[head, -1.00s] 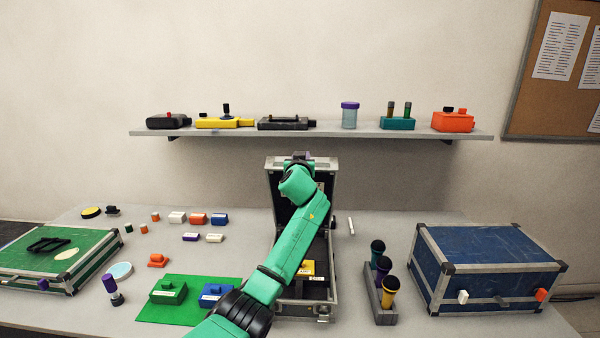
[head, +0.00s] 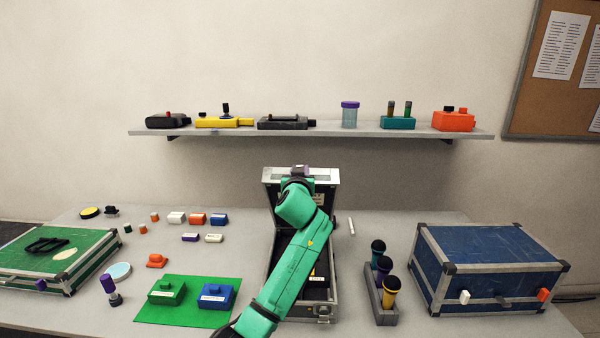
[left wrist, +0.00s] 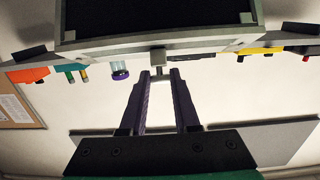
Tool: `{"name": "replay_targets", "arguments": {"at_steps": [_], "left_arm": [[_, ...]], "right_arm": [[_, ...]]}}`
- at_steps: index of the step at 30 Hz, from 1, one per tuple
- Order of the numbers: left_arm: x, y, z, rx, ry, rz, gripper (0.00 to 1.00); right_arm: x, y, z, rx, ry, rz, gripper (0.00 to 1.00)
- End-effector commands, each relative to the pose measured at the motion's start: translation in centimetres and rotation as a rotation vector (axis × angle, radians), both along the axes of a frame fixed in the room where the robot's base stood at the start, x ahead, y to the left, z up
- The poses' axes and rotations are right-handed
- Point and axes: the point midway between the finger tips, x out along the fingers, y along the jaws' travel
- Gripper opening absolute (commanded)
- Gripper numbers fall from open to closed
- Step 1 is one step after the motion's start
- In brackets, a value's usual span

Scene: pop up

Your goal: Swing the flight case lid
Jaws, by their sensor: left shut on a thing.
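The open flight case (head: 325,308) stands mid-table with its black inside partly hidden by my arm. Its lid (head: 327,175), black inside with a metal rim, is raised at the back and leans a little toward me. My left gripper (head: 300,170) is at the middle of the lid's top edge. In the left wrist view its purple fingers (left wrist: 159,74) are shut on a small grey tab (left wrist: 158,56) on the lid rim (left wrist: 120,43). The right gripper is not in view.
A blue case (head: 490,260) stands right, beside a microphone rack (head: 377,300). A green case (head: 60,255) is at left. A green mat (head: 185,315) with two blocks lies left of the open case. A loaded shelf (head: 340,133) hangs behind and above the lid.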

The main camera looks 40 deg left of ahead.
Motion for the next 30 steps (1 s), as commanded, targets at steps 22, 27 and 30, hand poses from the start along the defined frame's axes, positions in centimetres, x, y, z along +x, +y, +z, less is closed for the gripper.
{"name": "replay_targets", "arguments": {"at_steps": [22, 27, 30], "left_arm": [[-4.0, -3.0, -4.0, -0.001, 0.0, -0.001, 0.0], [-4.9, -3.8, -4.9, -0.001, 0.001, -0.002, 0.0], [-5.5, -4.2, -5.4, -0.001, 0.002, -0.002, 0.0]], "right_arm": [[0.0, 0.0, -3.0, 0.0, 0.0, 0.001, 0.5], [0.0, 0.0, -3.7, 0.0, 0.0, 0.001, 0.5], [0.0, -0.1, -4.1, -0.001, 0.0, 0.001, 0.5]]}}
